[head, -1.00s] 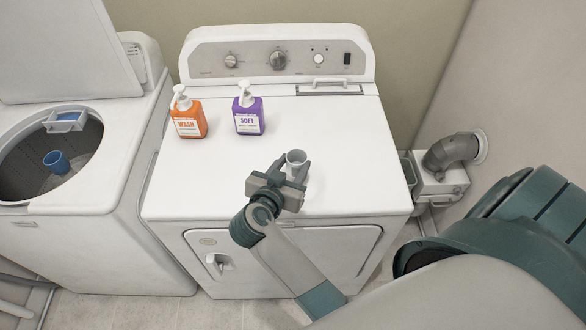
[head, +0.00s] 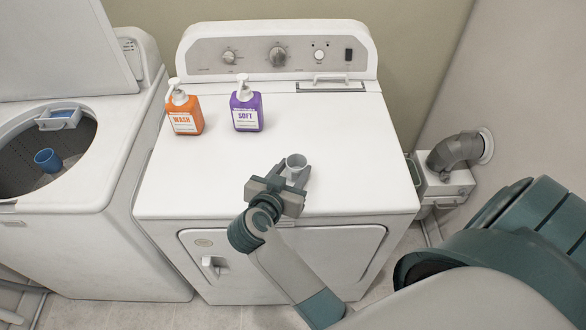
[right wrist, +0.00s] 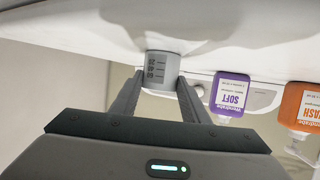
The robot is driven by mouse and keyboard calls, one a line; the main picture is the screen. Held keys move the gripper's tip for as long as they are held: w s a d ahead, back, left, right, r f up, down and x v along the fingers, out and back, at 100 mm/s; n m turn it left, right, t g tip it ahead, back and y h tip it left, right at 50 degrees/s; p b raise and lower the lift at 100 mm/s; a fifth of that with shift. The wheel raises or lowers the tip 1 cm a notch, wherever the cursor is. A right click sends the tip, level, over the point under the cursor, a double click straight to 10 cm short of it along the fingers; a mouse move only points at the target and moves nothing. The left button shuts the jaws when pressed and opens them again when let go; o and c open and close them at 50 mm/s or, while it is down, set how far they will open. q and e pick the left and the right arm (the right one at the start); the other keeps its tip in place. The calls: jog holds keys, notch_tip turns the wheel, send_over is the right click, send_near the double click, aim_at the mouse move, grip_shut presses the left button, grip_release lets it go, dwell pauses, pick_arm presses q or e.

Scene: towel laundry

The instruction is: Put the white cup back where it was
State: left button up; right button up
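The white cup (head: 296,163) is small, with dark measuring marks. It is at my right gripper (head: 289,178), over the front middle of the white dryer top (head: 345,150). In the right wrist view the cup (right wrist: 161,68) sits between the two fingertips of the right gripper (right wrist: 160,82), which press against its sides. This view is upside down, and the cup's base looks at or very near the dryer top; I cannot tell if it touches. My left gripper is not in view.
An orange WASH bottle (head: 185,113) and a purple SOFT bottle (head: 246,112) stand at the back left of the dryer top. The dryer top's right side is clear.

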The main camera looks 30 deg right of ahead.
jog(key=o, duration=0.4)
jog(key=shift+c, duration=0.2)
jog(key=shift+r, duration=0.2)
jog(key=p+v, duration=0.5)
jog(key=shift+s+a+r, duration=0.2)
jog(key=shift+a+r, duration=0.05)
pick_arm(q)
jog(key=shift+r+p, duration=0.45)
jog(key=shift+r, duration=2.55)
pick_arm(e)
jog(key=shift+v, duration=0.85)
jog(key=shift+f, duration=0.2)
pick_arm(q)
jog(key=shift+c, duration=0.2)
